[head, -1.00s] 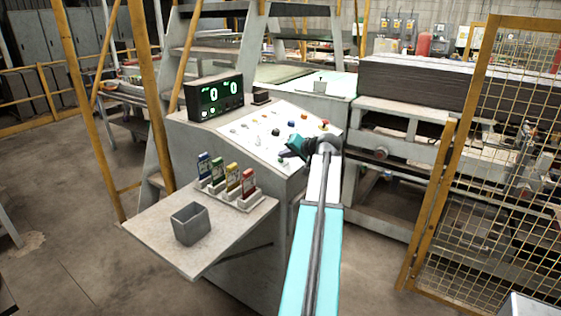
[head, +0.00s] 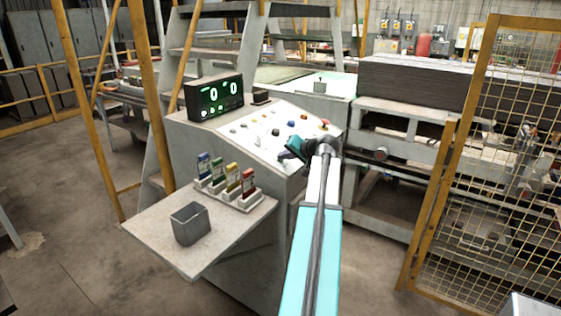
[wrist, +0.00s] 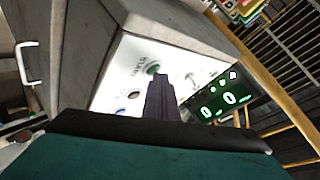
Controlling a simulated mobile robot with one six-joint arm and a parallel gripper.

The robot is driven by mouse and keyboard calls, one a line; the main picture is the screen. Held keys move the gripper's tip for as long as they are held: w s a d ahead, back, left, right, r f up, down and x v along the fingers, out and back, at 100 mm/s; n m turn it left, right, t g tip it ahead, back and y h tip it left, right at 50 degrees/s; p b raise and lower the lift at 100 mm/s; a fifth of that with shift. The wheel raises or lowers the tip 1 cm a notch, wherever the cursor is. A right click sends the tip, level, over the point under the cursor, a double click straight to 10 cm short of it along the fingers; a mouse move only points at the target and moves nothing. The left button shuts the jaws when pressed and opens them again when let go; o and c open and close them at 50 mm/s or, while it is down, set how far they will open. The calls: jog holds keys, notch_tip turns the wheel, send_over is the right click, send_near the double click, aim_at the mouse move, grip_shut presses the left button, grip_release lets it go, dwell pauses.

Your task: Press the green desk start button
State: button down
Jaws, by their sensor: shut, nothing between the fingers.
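The sloped white control desk panel (head: 262,117) carries several coloured buttons and knobs. My gripper (head: 286,155) is over the near edge of this panel in the head view, its fingers pointing left. In the wrist view my shut, empty fingers (wrist: 161,82) point at the panel. A green button (wrist: 153,68) shows just beyond the fingertips, with its lower part covered by them. I cannot tell whether the tips touch it. In the head view my gripper hides part of the panel's near side.
A black display (head: 214,97) with green zeros stands behind the panel. Below, a side shelf (head: 165,235) holds a grey bin (head: 190,222) and a rack of coloured tags (head: 228,183). A red button (head: 325,124) sits at the panel's right. A yellow mesh fence (head: 490,150) is at right.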

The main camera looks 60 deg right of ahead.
jog(key=shift+r, duration=0.1)
jog(key=shift+s+r+p, duration=0.25)
jog(key=shift+r+p, duration=0.05)
jog(key=shift+r, duration=0.35)
jog(key=shift+r, duration=0.1)
dwell(0.3)
jog(key=r+p, duration=0.1)
jog(key=r, duration=0.1)
jog(key=s+r+p, duration=0.1)
jog(key=r, duration=0.1)
jog(key=shift+s+r, duration=0.15)
jog(key=shift+r, duration=0.2)
jog(key=shift+f, duration=0.1)
dwell(1.0)
